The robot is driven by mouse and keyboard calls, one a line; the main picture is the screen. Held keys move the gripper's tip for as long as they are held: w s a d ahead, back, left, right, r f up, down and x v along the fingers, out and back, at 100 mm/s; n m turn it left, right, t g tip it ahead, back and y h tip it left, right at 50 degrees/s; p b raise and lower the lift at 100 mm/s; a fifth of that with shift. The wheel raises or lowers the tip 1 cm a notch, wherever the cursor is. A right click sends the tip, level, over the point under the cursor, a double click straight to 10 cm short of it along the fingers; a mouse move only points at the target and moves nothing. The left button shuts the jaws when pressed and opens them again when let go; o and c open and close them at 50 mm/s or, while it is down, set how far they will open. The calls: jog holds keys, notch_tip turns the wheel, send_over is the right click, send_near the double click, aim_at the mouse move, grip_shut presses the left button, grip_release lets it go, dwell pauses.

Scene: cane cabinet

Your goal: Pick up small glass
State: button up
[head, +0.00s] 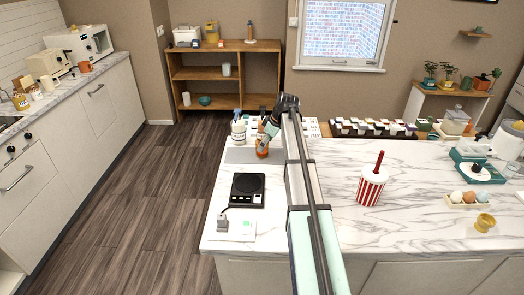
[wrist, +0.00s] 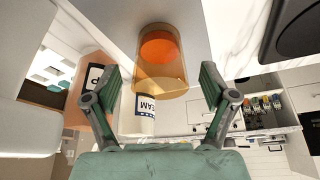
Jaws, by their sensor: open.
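The small glass is an amber, see-through tumbler with an orange bottom or contents. In the wrist view the glass (wrist: 160,80) stands between my two fingers, with a gap visible on each side. In the head view the glass (head: 262,153) stands near the left end of the marble counter, on a grey mat (head: 238,156). My gripper (head: 265,140) is at the glass in the head view, partly covering it. In the wrist view my gripper (wrist: 160,70) is open, with its fingers apart around the glass. Contact with the glass does not show.
White containers (head: 238,128) stand close behind the glass. In the wrist view a labelled white jar (wrist: 136,115) and an orange-brown bottle (wrist: 92,70) are nearby. A black scale (head: 248,190) lies in front. A striped cup (head: 371,187) stands right of my arm.

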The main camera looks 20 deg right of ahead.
jog(key=shift+p+x, duration=0.7)
jog(key=shift+x, duration=1.45)
jog(key=c, duration=1.5)
